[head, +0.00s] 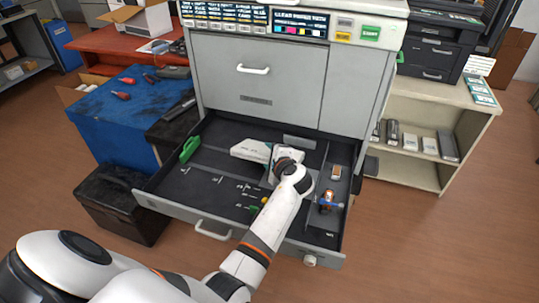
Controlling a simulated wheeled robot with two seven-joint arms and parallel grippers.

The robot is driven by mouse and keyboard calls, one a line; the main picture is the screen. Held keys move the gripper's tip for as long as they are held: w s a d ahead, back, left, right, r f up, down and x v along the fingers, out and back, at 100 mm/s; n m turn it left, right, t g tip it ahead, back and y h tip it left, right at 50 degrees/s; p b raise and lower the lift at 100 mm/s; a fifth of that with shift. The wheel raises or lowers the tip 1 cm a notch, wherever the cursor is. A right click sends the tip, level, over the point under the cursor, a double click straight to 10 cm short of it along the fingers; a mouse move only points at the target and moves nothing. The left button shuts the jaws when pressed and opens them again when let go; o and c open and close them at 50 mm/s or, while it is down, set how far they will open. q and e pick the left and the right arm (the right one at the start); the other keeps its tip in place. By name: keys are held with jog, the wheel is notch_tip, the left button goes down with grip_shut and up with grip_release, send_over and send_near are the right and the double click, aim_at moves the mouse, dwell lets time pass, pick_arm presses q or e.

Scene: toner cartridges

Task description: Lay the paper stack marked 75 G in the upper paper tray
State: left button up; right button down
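A white, paper-like block (250,151) lies towards the back of an open dark drawer (215,180) in the lower part of a big grey printer (260,80). Its marking is too small to read. My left arm comes in from the lower left, and my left gripper (277,167) is down in the drawer at the right end of this block. My own wrist hides the fingers, so I cannot tell whether they touch the block or are shut. Above, a wide front panel with a white handle (253,69) is closed. My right gripper is not in view.
The drawer also holds a green piece (190,148) at left and small coloured items (327,197) in a right-hand compartment. A blue-covered table (125,110) and a black box (115,200) stand left. A cream shelf (425,135) stands right. The floor in front is clear.

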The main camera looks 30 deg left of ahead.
pick_arm(q)
jog(key=shift+p+v, duration=0.85)
jog(key=shift+v, duration=0.35)
jog(key=shift+p+v, duration=1.1)
jog(key=shift+v, duration=0.75)
jog(key=shift+r, duration=0.1)
jog(key=shift+r, duration=0.1)
jog(key=s+r+p, duration=0.3)
jog(key=r+p, duration=0.4)
jog(key=p, duration=0.2)
jog(key=shift+s+d+r+p, duration=0.4)
jog(key=shift+d, duration=0.05)
